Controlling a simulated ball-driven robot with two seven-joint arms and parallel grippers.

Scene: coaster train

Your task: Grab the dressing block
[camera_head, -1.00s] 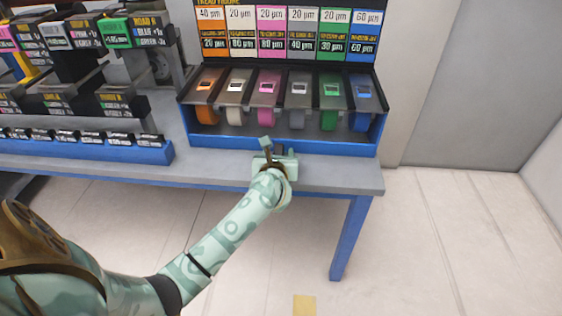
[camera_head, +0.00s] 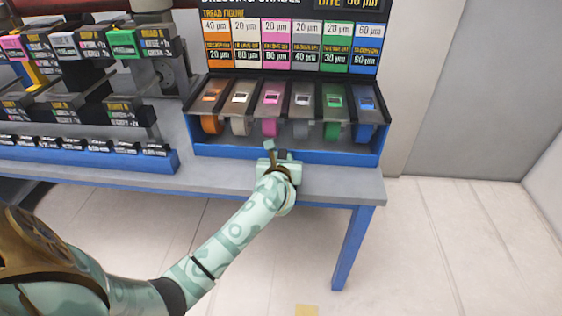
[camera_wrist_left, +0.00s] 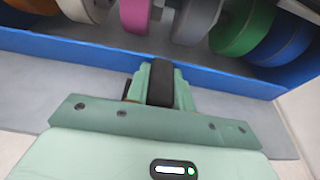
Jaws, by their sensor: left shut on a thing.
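My left gripper (camera_head: 275,157) is at the front of the grey bench top, just before the blue rack's front lip. It is shut on a small dark block, probably the dressing block (camera_wrist_left: 160,82), which shows between the green fingers (camera_wrist_left: 159,85) in the left wrist view. Most of the block is hidden by the gripper and hand in the head view. My right gripper is not in view.
The blue rack (camera_head: 300,154) holds several coloured wheels under labelled covers. A label board (camera_head: 290,43) stands behind it. Dark labelled racks (camera_head: 80,120) fill the bench's left. The bench top (camera_head: 335,180) is clear at front right.

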